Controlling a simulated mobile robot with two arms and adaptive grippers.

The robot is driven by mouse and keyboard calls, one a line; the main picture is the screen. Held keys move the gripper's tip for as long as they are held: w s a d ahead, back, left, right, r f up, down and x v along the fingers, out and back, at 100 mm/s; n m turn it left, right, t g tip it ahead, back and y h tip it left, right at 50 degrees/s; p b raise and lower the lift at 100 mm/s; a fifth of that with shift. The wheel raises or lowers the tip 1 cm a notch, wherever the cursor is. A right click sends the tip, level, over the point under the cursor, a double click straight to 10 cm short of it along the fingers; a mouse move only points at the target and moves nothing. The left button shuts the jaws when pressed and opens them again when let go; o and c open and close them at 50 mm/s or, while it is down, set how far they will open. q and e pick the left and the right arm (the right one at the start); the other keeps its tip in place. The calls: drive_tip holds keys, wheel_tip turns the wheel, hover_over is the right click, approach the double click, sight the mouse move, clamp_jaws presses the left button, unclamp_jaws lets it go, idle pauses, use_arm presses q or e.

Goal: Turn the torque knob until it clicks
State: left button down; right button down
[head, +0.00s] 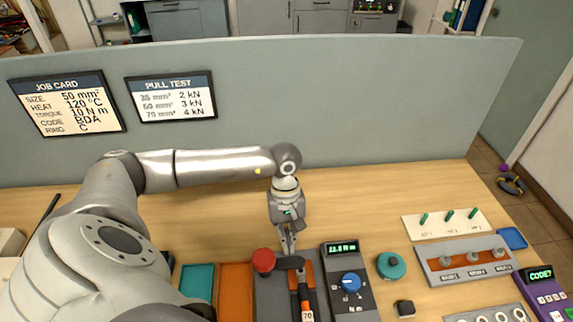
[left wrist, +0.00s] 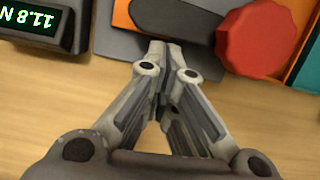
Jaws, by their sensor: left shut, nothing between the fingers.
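The blue torque knob (head: 351,283) sits on a dark grey panel below a lit green display (head: 342,248) at the bottom centre of the head view. The display reads about 11.8 N; it also shows in the left wrist view (left wrist: 32,21), where the knob is out of frame. My left gripper (head: 289,250) points down, shut and empty, left of the display and behind the red knob's unit. In the left wrist view the fingertips (left wrist: 170,48) meet beside a dark part and left of the red knob (left wrist: 262,38). My right gripper is not in view.
A teal round knob (head: 391,265) and grey knob panel (head: 467,262) lie right. A job card (head: 67,103) lists torque 10 N m. Bare wood lies behind.

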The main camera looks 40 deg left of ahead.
use_arm(q)
drive_tip(key=shift+f, duration=0.1)
drive_tip(key=shift+s+d+f+b, duration=0.15)
drive_tip(key=shift+d+b, duration=0.15)
drive_tip(key=shift+b, duration=0.5)
drive_tip(key=shift+s+d+m+b, duration=0.2)
drive_tip(key=shift+m+b, duration=0.1)
drive_tip(key=shift+b, duration=0.1)
drive_tip(key=shift+r, duration=0.25)
drive_tip(key=v, duration=1.2)
drive_tip(key=shift+w, duration=0.2)
drive_tip(key=shift+s+d+f, duration=0.1)
drive_tip(key=shift+d+f, duration=0.05)
